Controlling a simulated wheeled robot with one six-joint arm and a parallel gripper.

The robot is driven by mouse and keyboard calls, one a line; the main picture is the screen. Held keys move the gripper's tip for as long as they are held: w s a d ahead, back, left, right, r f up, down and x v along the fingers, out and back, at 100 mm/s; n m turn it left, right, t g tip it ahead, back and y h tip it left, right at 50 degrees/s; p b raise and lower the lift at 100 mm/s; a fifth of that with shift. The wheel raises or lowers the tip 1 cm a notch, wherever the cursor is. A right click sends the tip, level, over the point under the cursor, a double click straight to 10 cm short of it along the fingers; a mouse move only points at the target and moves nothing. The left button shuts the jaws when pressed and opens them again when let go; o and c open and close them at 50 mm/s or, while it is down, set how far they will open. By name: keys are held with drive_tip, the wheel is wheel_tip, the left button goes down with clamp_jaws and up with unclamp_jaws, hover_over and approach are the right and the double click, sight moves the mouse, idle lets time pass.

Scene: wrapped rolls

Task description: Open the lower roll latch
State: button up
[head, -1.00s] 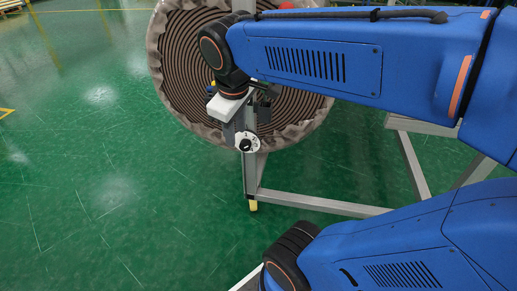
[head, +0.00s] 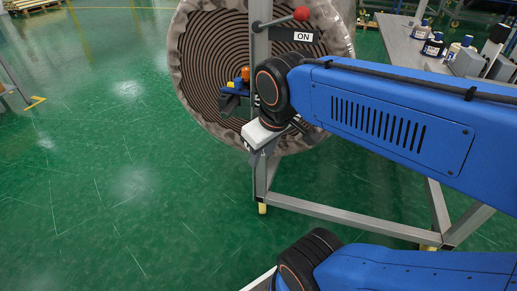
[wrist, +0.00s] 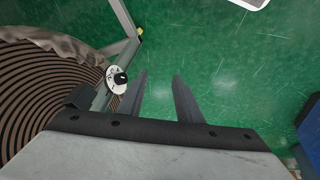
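The wrapped roll (head: 215,60) stands upright behind a grey metal post. A round white dial with a black knob (wrist: 117,78) is on the post, left of my gripper (wrist: 159,78) in the wrist view. My gripper is open, its two dark fingers apart with only green floor between them. They do not touch the dial. In the head view my gripper (head: 257,160) is low beside the post, and the dial is hidden there. A lever with a red knob (head: 301,14) is higher on the post, by an ON label. I cannot tell which part is the lower latch.
A small bracket with orange and yellow parts (head: 238,83) sticks out left of the post. The metal frame's lower bar (head: 340,220) runs right along the floor. A workbench (head: 400,45) with bottles is at upper right.

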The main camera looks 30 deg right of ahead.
drive_tip(key=shift+s+a+f, duration=0.1)
drive_tip(key=shift+s+f, duration=0.2)
drive_tip(key=shift+s, duration=0.05)
drive_tip(key=shift+s+a+f+m+t+y, duration=0.3)
drive_tip(key=shift+s+f+m, duration=0.3)
drive_tip(key=shift+f+m, duration=0.15)
drive_tip(key=c, duration=0.4)
drive_tip(key=shift+w+r, duration=0.1)
clamp_jaws()
drive_tip(key=w+d+r+m+g+h, duration=0.1)
drive_tip(key=w+d+r+m, duration=0.15)
drive_tip(key=w+r, duration=0.45)
drive_tip(key=w+d+r+m, duration=0.2)
drive_tip(key=w+m, duration=0.1)
drive_tip(key=w, duration=0.8)
drive_tip(key=w+d+r+m+g+h, duration=0.15)
drive_tip(key=w+r, duration=0.35)
drive_tip(key=w, duration=0.5)
drive_tip(key=w+d+m, duration=0.4)
drive_tip(key=w, duration=0.7)
drive_tip(key=shift+h, duration=0.25)
drive_tip(key=x, duration=0.8)
drive_tip(key=shift+w+d+f, duration=0.15)
drive_tip(key=shift+d+f, duration=0.05)
drive_tip(key=shift+f, duration=0.15)
drive_tip(key=shift+s+a+f, duration=0.1)
drive_tip(key=shift+s+a, duration=1.1)
drive_tip(key=shift+a, duration=0.35)
